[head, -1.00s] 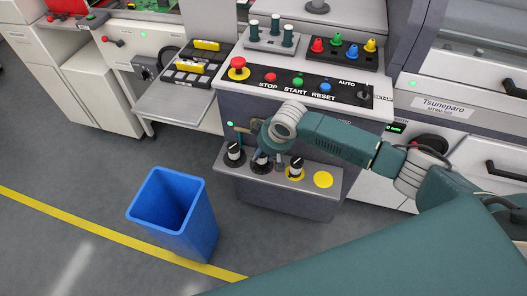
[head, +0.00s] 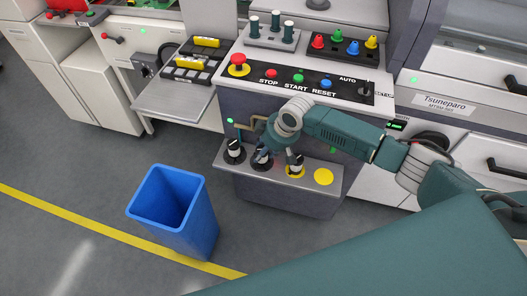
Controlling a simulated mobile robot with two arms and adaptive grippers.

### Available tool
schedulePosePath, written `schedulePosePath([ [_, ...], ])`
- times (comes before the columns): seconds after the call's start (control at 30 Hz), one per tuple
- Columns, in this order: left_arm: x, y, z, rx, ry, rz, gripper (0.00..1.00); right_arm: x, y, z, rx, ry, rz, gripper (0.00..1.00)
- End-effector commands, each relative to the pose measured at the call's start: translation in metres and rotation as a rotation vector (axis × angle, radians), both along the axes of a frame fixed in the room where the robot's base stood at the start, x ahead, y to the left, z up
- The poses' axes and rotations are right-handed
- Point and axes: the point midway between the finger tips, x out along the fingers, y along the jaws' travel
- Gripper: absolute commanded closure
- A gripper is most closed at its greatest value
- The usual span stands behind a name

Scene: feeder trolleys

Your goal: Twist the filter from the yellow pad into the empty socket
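A low grey ledge (head: 222,160) on the front of the machine carries a row of dark-and-white filter-like parts. One part (head: 235,151) stands at the left end. Another dark part (head: 262,160) stands in the middle, partly behind my gripper. A second, bare yellow disc (head: 323,177) lies at the right end. My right gripper (head: 266,150) points down over the middle part; its fingers are small and partly hidden, so opening and contact are unclear. My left gripper is out of view.
A blue bin (head: 172,207) stands on the floor at front left, beside a yellow floor line (head: 75,228). Above the ledge is a control panel (head: 345,95) with a red emergency button (head: 238,60) and coloured buttons. A side shelf (head: 180,100) extends left.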

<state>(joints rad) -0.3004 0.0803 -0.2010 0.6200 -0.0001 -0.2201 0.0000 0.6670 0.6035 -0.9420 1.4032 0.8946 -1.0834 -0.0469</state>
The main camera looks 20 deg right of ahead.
Motion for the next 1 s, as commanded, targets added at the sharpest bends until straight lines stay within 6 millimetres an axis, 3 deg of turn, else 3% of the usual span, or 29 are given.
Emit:
schedulePosePath([
  [0.43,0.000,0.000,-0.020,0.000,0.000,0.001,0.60,0.003,0.000,-0.002,0.000,0.000,0.281,0.89],
  [1.0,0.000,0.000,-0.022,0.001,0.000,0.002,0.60,0.002,0.000,-0.001,0.000,0.000,0.324,0.89],
])
